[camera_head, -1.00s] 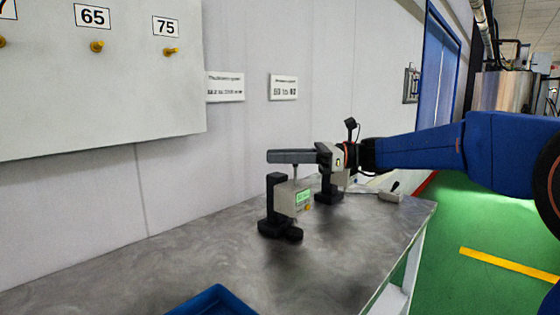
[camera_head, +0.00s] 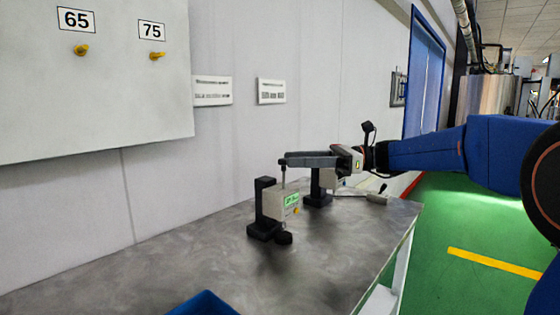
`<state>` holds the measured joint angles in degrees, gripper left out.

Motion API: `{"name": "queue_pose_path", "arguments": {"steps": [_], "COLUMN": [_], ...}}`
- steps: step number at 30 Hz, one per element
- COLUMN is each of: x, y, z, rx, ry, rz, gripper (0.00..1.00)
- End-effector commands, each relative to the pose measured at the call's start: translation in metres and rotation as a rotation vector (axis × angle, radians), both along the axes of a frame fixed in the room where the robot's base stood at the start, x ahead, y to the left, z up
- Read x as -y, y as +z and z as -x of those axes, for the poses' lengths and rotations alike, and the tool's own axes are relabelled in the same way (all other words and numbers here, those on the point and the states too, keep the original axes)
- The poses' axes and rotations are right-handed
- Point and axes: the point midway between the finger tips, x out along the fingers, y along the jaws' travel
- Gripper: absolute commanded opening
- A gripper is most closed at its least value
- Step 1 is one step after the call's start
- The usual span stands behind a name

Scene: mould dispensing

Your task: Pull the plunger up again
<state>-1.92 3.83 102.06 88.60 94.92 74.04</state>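A gauge (camera_head: 281,204) with a lit green display stands upright on a black stand on the grey bench. Its thin plunger (camera_head: 283,178) rises from the top of the gauge. My gripper (camera_head: 284,160) reaches in level from the right, its long grey fingers above the gauge. The fingertips are at the plunger's top end and overlap it in the picture. The fingers show edge-on as one bar, so I cannot tell whether they are apart or gripping the plunger.
A second black-footed device (camera_head: 318,195) stands behind, below my gripper. A small tool with a handle (camera_head: 375,198) lies to its right. A blue tray (camera_head: 205,303) is at the front edge. The bench's front (camera_head: 150,270) is clear. A white panel with numbered pegs (camera_head: 95,95) hangs left.

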Motion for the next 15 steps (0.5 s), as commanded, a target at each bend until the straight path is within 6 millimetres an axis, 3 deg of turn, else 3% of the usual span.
{"name": "queue_pose_path", "arguments": {"steps": [9,15], "x": [0.06,0.086], "y": [0.0,-0.001], "z": [-0.008,-0.011], "rx": [0.001,-0.001], "ry": [-0.004,-0.002], "rz": [0.0,0.0], "gripper": [0.4,0.4]}}
